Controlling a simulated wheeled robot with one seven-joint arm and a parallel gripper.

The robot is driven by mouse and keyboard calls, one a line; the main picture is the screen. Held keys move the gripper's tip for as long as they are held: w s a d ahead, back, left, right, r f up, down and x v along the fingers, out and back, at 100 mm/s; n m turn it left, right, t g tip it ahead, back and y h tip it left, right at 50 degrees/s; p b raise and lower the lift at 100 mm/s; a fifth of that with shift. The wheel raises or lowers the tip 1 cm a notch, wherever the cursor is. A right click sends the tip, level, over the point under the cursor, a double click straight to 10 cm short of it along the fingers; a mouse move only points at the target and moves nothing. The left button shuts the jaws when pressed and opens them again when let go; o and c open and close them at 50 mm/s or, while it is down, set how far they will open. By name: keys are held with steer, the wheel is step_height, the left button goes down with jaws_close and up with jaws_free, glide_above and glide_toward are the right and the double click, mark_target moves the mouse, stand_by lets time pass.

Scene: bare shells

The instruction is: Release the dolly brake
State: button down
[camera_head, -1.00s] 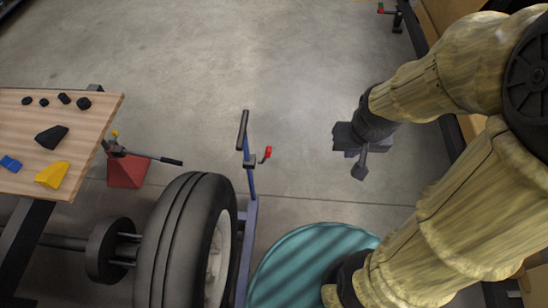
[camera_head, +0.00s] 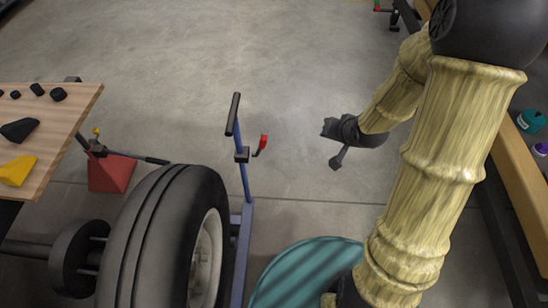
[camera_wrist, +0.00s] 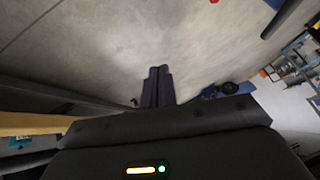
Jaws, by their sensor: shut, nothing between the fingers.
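The dolly has a blue upright post (camera_head: 244,180) with a black grip (camera_head: 233,113) on top, and it stands beside a large tyre. A red-tipped brake lever (camera_head: 262,144) sticks out to the right of the post from a dark bracket (camera_head: 242,155), its red end raised. My gripper (camera_head: 337,162) is to the right of the lever, clearly apart from it, above bare floor. In the wrist view its two dark fingers (camera_wrist: 157,85) lie together with nothing between them.
The tyre (camera_head: 155,240) stands just left of the post. A red jack stand (camera_head: 110,172) and a wooden table (camera_head: 60,115) with dark and yellow pieces are farther left. A wooden-edged shelf (camera_head: 515,180) lies on the right. The floor between gripper and lever is clear.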

steer(key=w+a+f+m+t+y+b, duration=0.1)
steer(key=a+f+m+t+y+b, duration=0.1)
steer(key=f+b, duration=0.6)
steer(key=w+a+f+m+t+y+b, duration=0.2)
steer(key=f+m+t+y+b, duration=0.1)
steer(key=f+b, duration=0.5)
steer(key=w+a+f+m+t+y+b, duration=0.1)
steer(key=a+f+m+t+y+b, duration=0.1)
steer(key=f+m+y+b, duration=0.2)
step_height(320, 180, down, 5)
steer(key=y+b, duration=0.2)
steer(key=b, duration=0.2)
steer(key=shift+w+a, duration=0.15)
steer(key=shift+w, duration=0.15)
steer(key=shift+r, duration=0.1)
steer(key=s+a+b+x, duration=0.2)
steer(key=b+x, duration=0.3)
steer(key=x, duration=0.7)
steer(key=shift+w+a+r, duration=0.25)
steer(key=shift+w+r, duration=0.05)
steer(key=shift+r, duration=0.15)
steer(key=shift+r, duration=0.1)
